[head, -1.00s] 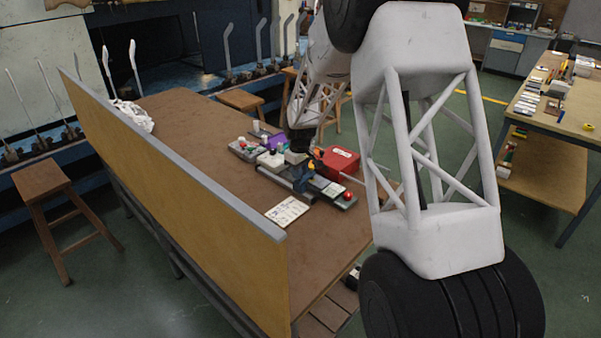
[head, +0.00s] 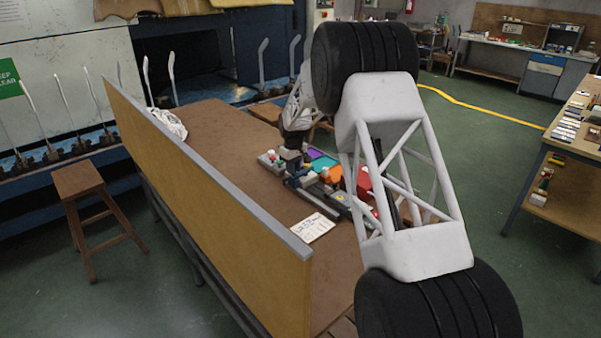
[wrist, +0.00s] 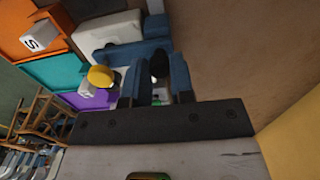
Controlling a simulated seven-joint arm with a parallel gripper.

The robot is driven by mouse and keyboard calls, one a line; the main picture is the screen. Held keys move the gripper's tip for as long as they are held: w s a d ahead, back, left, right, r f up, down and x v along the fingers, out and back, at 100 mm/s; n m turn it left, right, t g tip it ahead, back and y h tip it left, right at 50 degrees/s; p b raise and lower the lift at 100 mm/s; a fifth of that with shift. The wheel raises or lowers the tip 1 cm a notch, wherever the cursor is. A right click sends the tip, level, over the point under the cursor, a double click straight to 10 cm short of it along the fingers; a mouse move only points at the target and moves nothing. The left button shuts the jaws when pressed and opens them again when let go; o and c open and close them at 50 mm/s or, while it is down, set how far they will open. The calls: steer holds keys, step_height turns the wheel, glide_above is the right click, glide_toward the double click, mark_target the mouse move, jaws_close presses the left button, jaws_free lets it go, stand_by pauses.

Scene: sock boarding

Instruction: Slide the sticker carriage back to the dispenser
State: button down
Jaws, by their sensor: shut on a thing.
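My gripper (wrist: 160,90) shows in the wrist view as two blue-grey fingers close together, with a small dark piece between them. I take this to be part of the sticker carriage (wrist: 158,66); most of it is hidden by the fingers. In the head view my gripper (head: 291,155) is low over the far end of a dark rail-like device (head: 312,198) on the brown table. A white block (wrist: 108,32) and a yellow knob (wrist: 100,76) are just left of the fingers in the wrist view. I cannot tell which part is the dispenser.
Purple (wrist: 90,98), teal (wrist: 55,72) and orange (wrist: 25,32) bins sit beside the device. A red box (head: 364,183) is partly hidden behind my arm. A printed card (head: 312,227) lies in front.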

steer(key=shift+w+a+r, duration=0.1)
steer(key=shift+w+a, duration=0.1)
steer(key=c, duration=1)
jaws_free()
steer(key=shift+r, duration=0.1)
steer(key=shift+r, duration=3.75)
steer(key=shift+s+r, duration=0.1)
